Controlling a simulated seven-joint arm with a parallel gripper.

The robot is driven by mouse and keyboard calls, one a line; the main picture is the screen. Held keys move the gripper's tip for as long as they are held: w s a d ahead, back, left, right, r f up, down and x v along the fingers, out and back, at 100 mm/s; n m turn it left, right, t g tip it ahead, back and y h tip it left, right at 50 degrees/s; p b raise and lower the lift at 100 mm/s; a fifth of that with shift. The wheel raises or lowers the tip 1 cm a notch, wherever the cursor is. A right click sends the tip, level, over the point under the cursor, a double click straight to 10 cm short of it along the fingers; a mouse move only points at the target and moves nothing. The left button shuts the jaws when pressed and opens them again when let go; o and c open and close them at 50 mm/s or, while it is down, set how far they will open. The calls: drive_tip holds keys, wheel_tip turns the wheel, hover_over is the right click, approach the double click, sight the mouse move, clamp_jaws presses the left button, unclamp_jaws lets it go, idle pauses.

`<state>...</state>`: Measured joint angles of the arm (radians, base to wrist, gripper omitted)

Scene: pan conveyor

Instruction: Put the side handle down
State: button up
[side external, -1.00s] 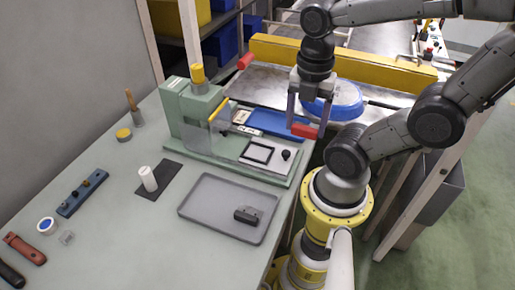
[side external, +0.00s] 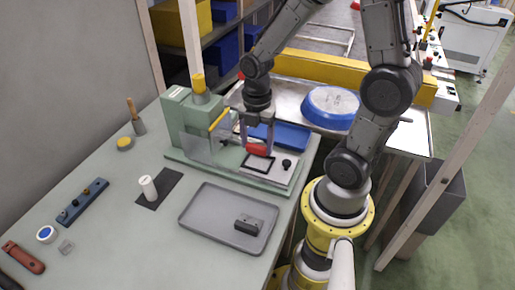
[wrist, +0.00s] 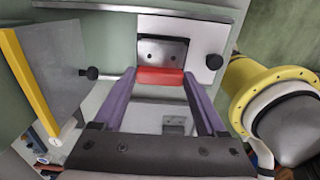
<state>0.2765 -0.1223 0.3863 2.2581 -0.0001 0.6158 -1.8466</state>
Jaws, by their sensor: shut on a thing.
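The red side handle (side external: 257,149) is between the fingertips of my gripper (side external: 257,145), which is shut on it. In the wrist view the red handle (wrist: 160,76) lies crosswise between the two purple-grey fingers. A grey plate with two dark spots (wrist: 162,53) shows just beyond it, at the dark square frame. In the side view the black square frame (side external: 247,164) lies on a pale plate of the green fixture (side external: 232,172). The handle is over or at this frame; I cannot tell whether it touches.
The fixture's yellow-edged guard (side external: 222,125) stands left of my gripper, and a black knob (side external: 286,163) right of the frame. A grey tray (side external: 200,225) with a black part (side external: 247,224) lies in front. A blue pan (side external: 330,107) sits on the conveyor behind.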

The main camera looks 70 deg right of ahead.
sight(258, 146)
drive_tip(key=shift+s+f, duration=0.1)
drive_tip(key=shift+f, duration=1.1)
drive_tip(key=shift+f, duration=0.6)
drive_tip(key=o, duration=1.3)
